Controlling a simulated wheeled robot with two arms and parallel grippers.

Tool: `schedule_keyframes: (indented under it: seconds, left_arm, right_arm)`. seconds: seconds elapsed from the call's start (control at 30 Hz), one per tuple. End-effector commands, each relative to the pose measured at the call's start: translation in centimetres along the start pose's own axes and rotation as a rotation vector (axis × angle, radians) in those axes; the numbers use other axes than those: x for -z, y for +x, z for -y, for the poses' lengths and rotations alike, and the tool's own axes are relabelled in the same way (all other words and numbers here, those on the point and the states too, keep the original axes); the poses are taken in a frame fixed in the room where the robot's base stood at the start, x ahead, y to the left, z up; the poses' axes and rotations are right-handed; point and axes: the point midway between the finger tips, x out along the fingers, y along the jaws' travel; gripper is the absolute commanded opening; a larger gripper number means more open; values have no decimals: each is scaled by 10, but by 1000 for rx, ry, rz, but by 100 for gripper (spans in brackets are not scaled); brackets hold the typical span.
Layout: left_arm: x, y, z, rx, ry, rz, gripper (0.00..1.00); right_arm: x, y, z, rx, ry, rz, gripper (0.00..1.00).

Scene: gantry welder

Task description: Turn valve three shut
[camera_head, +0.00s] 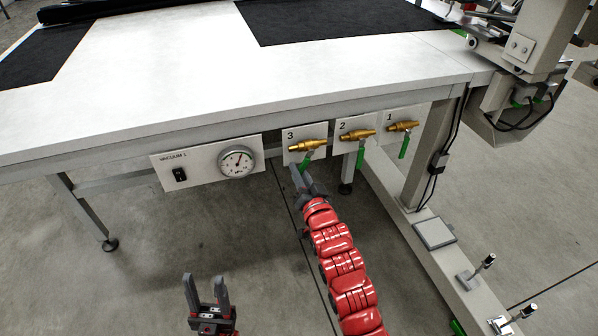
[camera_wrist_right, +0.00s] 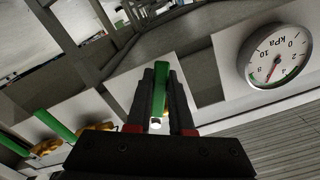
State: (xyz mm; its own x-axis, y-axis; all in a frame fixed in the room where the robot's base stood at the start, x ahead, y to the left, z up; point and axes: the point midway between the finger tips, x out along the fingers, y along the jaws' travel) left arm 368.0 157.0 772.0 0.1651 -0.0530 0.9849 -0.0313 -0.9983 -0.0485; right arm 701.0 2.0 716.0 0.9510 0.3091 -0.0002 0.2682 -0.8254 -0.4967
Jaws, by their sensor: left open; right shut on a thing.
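Valve three is a brass valve (camera_head: 308,145) on a white plate marked 3, under the table edge. Its green handle (camera_head: 305,163) points down from the brass body, roughly crosswise to it. My right gripper (camera_head: 299,172) reaches up to it from below. In the right wrist view, the green handle (camera_wrist_right: 160,88) lies between the two dark fingers of the right gripper (camera_wrist_right: 160,100), which are shut on it. The gripper hides part of the valve there. My left gripper (camera_head: 206,290) is open and empty, low over the floor, away from the valves.
Valve two (camera_head: 357,135) and valve one (camera_head: 403,126) sit to the right, their green handles hanging down. A vacuum panel with a gauge (camera_head: 237,162) and a black switch (camera_head: 180,174) is on the left. The white table (camera_head: 150,80) overhangs them. A table leg (camera_head: 432,150) stands right.

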Motion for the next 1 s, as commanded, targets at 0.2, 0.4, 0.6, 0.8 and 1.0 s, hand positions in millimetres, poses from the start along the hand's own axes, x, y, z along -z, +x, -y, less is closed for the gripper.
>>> schedule_keyframes:
  seconds: [0.2, 0.4, 0.6, 0.8, 1.0]
  left_arm:
    - [3, 16, 1, 0, 0, 0, 50]
    - [4, 21, 1, 0, 0, 0, 50]
    - [4, 20, 1, 0, 0, 0, 50]
    - [4, 20, 1, 0, 0, 0, 50]
    - [4, 20, 1, 0, 0, 0, 50]
  right_arm:
    - [5, 0, -15, -1, -264, 2, 0]
    - [8, 0, -27, 0, -454, -1, 0]
    - [8, 0, -29, 0, -470, -2, 0]
    - [8, 0, -29, 0, -469, -2, 36]
    - [7, 0, -29, 0, -468, -1, 50]
